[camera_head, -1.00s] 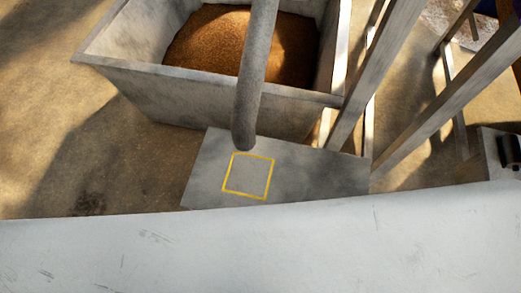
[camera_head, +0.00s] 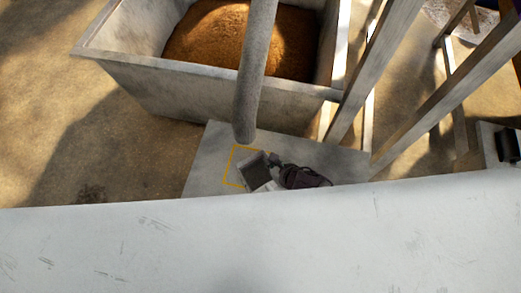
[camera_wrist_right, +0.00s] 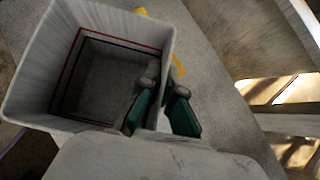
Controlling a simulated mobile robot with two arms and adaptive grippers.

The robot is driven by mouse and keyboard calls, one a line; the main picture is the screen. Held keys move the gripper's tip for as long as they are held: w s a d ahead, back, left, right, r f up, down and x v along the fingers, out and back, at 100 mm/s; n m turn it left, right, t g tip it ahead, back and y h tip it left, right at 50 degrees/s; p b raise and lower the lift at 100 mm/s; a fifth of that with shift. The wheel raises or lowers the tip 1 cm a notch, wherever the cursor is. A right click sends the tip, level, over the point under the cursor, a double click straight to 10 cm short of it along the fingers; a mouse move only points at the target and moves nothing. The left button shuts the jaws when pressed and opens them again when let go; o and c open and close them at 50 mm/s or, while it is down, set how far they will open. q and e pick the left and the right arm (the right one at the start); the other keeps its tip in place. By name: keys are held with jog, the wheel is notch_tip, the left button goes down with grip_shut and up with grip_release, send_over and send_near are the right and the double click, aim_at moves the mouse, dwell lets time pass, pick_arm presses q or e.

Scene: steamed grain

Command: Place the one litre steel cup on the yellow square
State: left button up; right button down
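The steel cup (camera_head: 256,173), a square open vessel, is over the yellow square (camera_head: 227,168) on the grey slab in the head view and hides much of its outline. The cup's inside (camera_wrist_right: 100,75) fills the left of the wrist view. My right gripper (camera_head: 273,161) is at the cup's right side. In the wrist view its green-padded fingers (camera_wrist_right: 163,100) straddle the cup wall, one inside and one outside, and appear shut on it. Bits of yellow line (camera_wrist_right: 178,66) show beyond the cup. I cannot tell whether the cup touches the slab. My left gripper is not in view.
A grey slab (camera_head: 205,165) lies under the square, with free room to the left. A pipe (camera_head: 250,90) hangs just behind the square. A trough (camera_head: 150,85) of brown grain stands behind. Metal posts (camera_head: 375,75) rise at right. A pale surface (camera_head: 250,235) crosses the foreground.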

aim_at(263, 151)
jog(key=shift+w+a+b, duration=0.2)
jog(key=shift+w+a, duration=0.15)
jog(key=shift+w, duration=0.25)
jog(key=shift+w+a+b, duration=0.2)
jog(key=shift+w+a, duration=0.1)
jog(key=shift+w, duration=0.25)
jog(key=w, duration=0.1)
jog(key=w+a+b, duration=0.1)
jog(key=w+b, duration=0.1)
jog(key=shift+a+f, duration=0.25)
jog(key=shift+a, duration=0.15)
jog(key=shift+f+b, duration=0.2)
jog(key=shift+b, duration=0.2)
jog(key=shift+r, duration=0.2)
jog(key=shift+d, duration=0.1)
jog(key=c, duration=1.8)
grip_release()
jog(key=shift+f, duration=0.15)
jog(key=o, duration=0.5)
jog(key=shift+s, duration=0.1)
